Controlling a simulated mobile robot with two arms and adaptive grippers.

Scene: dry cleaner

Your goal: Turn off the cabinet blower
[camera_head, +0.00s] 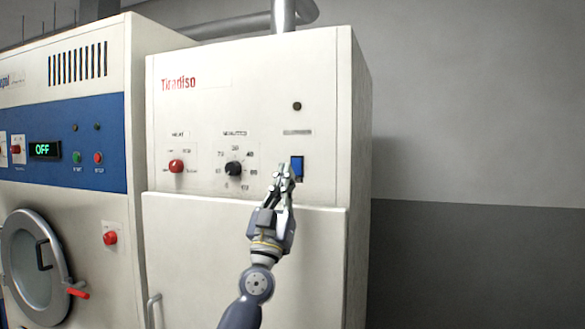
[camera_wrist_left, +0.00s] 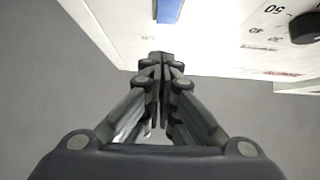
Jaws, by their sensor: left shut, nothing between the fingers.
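The cabinet (camera_head: 250,120) is a white machine with a control panel on its upper front. A blue rocker switch (camera_head: 297,168) sits at the right of that panel; it also shows at the top of the left wrist view (camera_wrist_left: 168,9). My left gripper (camera_head: 281,172) is shut and empty, its fingertips at the left edge of the switch in the head view. In the left wrist view the closed fingertips (camera_wrist_left: 161,58) point toward the switch, with a gap in the picture between them. Whether they touch the panel I cannot tell. My right gripper is not in view.
A black dial (camera_head: 233,169) and a red knob (camera_head: 176,166) are left of the switch. A dark round lamp (camera_head: 297,106) is above it. Left stands a machine with a blue panel reading OFF (camera_head: 45,149) and a round door (camera_head: 36,262). The right side is bare wall.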

